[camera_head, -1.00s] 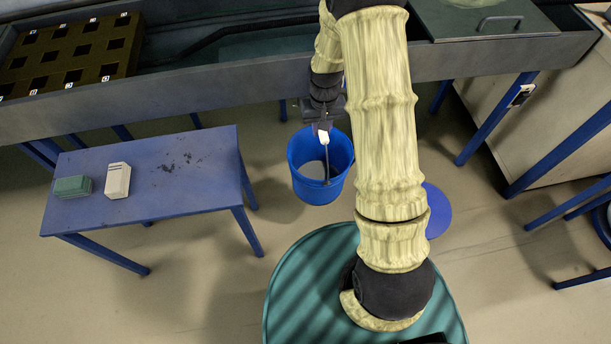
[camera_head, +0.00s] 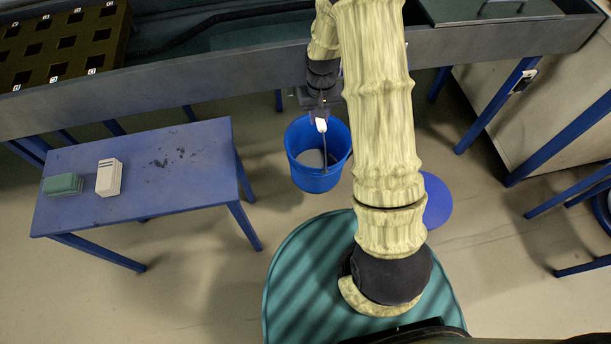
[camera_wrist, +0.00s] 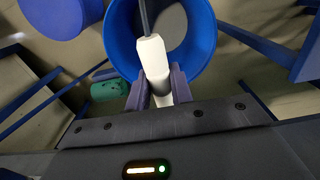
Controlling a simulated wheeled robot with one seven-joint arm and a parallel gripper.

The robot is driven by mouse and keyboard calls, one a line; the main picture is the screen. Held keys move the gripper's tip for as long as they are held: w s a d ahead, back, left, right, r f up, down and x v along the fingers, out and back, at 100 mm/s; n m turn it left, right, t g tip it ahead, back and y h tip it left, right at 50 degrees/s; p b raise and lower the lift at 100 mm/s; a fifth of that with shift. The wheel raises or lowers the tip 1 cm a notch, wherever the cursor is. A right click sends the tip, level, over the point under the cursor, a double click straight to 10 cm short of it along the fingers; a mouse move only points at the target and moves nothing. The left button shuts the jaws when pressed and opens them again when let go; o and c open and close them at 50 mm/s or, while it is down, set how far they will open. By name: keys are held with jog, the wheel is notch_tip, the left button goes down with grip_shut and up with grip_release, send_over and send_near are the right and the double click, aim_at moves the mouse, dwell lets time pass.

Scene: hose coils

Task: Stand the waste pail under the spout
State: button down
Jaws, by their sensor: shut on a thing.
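The blue waste pail (camera_head: 317,179) is upright below the trough's front edge, its mouth open upward. It shows in the wrist view (camera_wrist: 207,52) too, just beyond my fingers. My gripper (camera_head: 320,118) is shut on the white grip (camera_head: 321,125) of the pail's handle; in the wrist view both fingers of my gripper (camera_wrist: 158,92) close on that grip (camera_wrist: 153,58). A thin grey rod runs from the grip across the pail's mouth. I cannot tell whether the pail's base touches the floor. I cannot make out a spout.
A flat blue disc (camera_head: 437,203) lies on the floor right of the pail, partly behind my arm. A blue table (camera_head: 190,185) with a green block (camera_head: 63,184) and a pale block (camera_head: 109,177) stands left. The long grey trough (camera_head: 215,92) crosses the back. Blue legs stand right.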

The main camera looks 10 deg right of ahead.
jog(key=f+b, duration=3)
jog(key=f, duration=0.1)
jog(key=shift+a, duration=0.25)
jog(key=shift+r, duration=0.15)
notch_tip(320, 180, up, 13)
jog(key=p, duration=1.3)
